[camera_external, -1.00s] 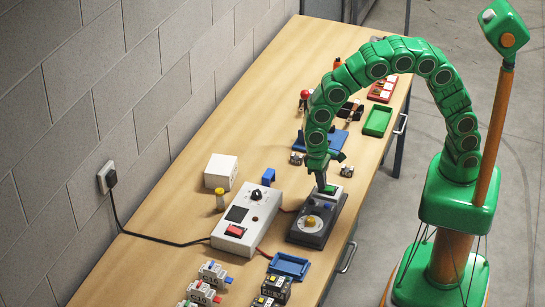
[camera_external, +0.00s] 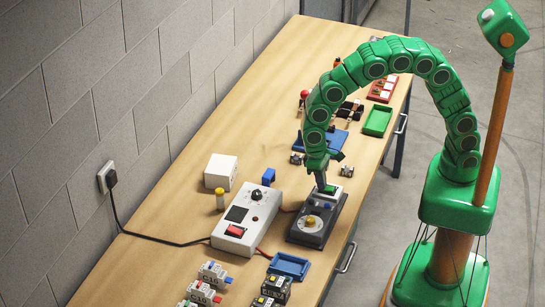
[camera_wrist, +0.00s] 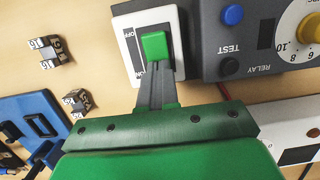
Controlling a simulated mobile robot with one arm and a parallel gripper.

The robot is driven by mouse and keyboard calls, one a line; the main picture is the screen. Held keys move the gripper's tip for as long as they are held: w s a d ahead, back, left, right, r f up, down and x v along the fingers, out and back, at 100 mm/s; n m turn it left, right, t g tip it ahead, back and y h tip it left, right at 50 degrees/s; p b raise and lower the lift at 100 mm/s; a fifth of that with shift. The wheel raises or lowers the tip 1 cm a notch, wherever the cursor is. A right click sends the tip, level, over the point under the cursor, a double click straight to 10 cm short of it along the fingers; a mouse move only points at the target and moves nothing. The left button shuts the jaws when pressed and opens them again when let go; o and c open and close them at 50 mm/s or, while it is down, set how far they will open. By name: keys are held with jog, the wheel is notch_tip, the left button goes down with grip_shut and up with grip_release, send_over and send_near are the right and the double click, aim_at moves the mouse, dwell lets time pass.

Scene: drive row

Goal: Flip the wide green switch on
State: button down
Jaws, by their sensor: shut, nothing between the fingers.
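The wide green switch (camera_wrist: 153,45) sits in a white plate (camera_wrist: 130,50) on a dark grey box (camera_wrist: 212,66). OFF is printed near the plate's far end and ON near the end by my fingers in the wrist view. In the external view the switch plate (camera_external: 332,189) is at the box's far end. My gripper (camera_wrist: 156,72) is shut with nothing in it, its fingertips at the ON-side edge of the switch. It points down there in the external view (camera_external: 321,187). The fingers partly cover the plate, and I cannot tell whether they press the switch or which way it is tilted.
The grey box also carries a blue TEST button (camera_wrist: 232,15), a dark button (camera_wrist: 229,66) and a yellow dial (camera_wrist: 312,28). A white box with a red switch (camera_external: 235,231) stands left of it.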

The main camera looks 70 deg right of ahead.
aim_at(331, 187)
jog(key=s, duration=0.1)
jog(key=s+f, duration=0.1)
jog(key=s+g, duration=0.1)
jog(key=shift+d+f+h, duration=0.3)
jog(key=shift+d, duration=0.05)
jog(key=shift+t, duration=0.4)
jog(key=w+r, duration=0.1)
jog(key=r, duration=0.1)
jog(key=w+r, duration=0.1)
jog(key=r, duration=0.1)
jog(key=w+r, duration=0.1)
jog(key=r, duration=0.1)
jog(key=shift+w+a, duration=0.15)
jog(key=shift+a, duration=0.15)
jog(key=v, duration=0.8)
jog(key=s+d+r, duration=0.3)
jog(key=d+r, duration=0.2)
jog(key=d, duration=0.6)
jog(key=s+d, duration=1)
jog(key=s, duration=0.3)
jog(key=s+d+f, duration=0.1)
jog(key=s+d, duration=0.9)
jog(key=s, duration=0.4)
jog(key=shift+d+t, duration=0.2)
jog(key=shift+t, duration=0.1)
jog(key=c, duration=1.8)
grip_release()
